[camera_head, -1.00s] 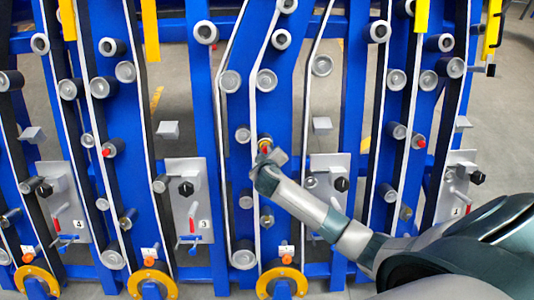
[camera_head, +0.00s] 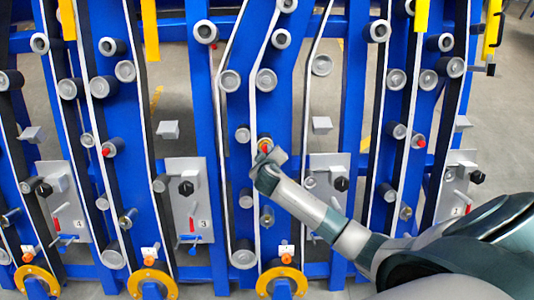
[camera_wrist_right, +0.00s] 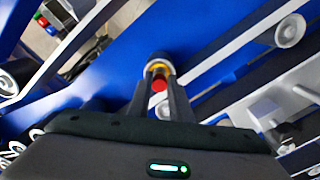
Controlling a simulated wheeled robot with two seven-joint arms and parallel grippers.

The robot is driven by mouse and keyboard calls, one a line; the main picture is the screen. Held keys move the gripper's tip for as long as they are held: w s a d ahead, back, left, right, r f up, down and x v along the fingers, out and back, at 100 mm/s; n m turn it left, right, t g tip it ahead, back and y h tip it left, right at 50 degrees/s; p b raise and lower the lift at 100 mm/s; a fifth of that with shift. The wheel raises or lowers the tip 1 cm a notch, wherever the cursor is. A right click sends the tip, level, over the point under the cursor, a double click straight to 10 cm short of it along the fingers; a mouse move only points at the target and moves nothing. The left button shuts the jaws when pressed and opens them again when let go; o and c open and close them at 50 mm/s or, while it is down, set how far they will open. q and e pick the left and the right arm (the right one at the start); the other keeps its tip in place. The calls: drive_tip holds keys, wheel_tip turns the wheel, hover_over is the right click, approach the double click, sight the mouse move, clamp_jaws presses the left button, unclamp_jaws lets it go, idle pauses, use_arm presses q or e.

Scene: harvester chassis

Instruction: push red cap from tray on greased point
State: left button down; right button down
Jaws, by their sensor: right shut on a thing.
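A red cap (camera_wrist_right: 159,85) sits between the fingertips of my right gripper (camera_wrist_right: 160,95) in the right wrist view. The gripper is shut on it, and the cap is in front of a roller end with a yellow ring (camera_wrist_right: 158,66). Whether the cap touches the point there I cannot tell. In the head view my right gripper (camera_head: 265,160) is at this roller on the blue chassis (camera_head: 290,120), and a bit of red shows at its tip. Other red caps sit on rollers at the left (camera_head: 106,152) and right (camera_head: 419,141). No tray is identifiable. My left gripper is not in view.
Many grey rollers stick out of the blue frame, with white belts (camera_head: 253,100) running between them. Grey plates with black knobs, such as the one marked 3 (camera_head: 187,205), stand beside my right arm. Orange-yellow rings (camera_head: 152,282) line the bottom.

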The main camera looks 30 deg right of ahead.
drive_tip(key=shift+b+x, duration=0.6)
drive_tip(key=shift+x, duration=0.4)
drive_tip(key=c, duration=1.5)
unclamp_jaws()
drive_tip(key=shift+c, duration=0.2)
drive_tip(key=shift+s, duration=0.1)
drive_tip(key=b+v, duration=0.3)
drive_tip(key=v, duration=1.4)
drive_tip(key=shift+a+r, duration=0.1)
